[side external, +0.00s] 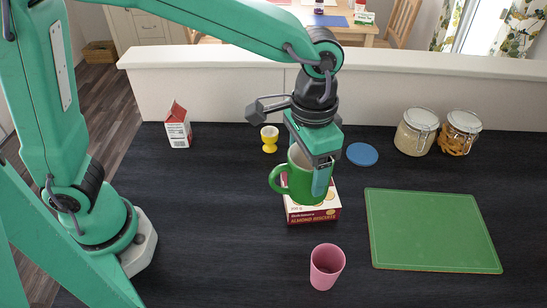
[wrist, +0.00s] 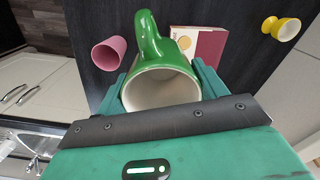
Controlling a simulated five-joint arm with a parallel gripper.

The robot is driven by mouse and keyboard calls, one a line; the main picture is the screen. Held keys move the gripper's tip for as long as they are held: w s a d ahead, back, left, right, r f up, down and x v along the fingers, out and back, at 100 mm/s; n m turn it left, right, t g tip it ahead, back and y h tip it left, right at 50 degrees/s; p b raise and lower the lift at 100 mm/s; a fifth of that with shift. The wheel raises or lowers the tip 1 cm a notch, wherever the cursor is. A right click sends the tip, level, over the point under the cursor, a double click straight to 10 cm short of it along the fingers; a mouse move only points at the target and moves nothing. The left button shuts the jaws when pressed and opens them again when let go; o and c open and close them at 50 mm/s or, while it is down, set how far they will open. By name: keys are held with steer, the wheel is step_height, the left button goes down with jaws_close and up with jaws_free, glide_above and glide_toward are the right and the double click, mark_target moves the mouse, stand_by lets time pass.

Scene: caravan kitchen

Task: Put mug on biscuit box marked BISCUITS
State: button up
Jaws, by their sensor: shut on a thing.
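A green mug (side external: 304,184) with a pale inside is held between the fingers of my gripper (side external: 318,170), its handle to the left. In the wrist view the mug (wrist: 162,84) sits between both fingers, open end toward the camera and handle pointing up. The red and cream biscuit box (side external: 312,215), printed ALMOND BISCUITS, lies on the dark worktop. In the side view the mug overlaps the box and hides part of it; I cannot tell whether they touch. In the wrist view the box (wrist: 209,46) shows beyond the mug, to its right.
A pink cup (side external: 326,267) stands in front of the box. A yellow egg cup (side external: 269,139) and a blue disc (side external: 362,154) are behind. A green board (side external: 430,228) lies right, with two jars (side external: 416,132) behind it. A small carton (side external: 178,127) stands back left.

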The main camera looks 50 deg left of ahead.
steer(key=w+a+f, duration=0.5)
steer(key=w, duration=0.2)
steer(key=shift+w+f, duration=0.25)
steer(key=shift+w, duration=0.15)
steer(key=shift+f, duration=0.1)
steer(key=shift+f, duration=1.9)
steer(key=shift+f, duration=0.15)
steer(key=o, duration=1.2)
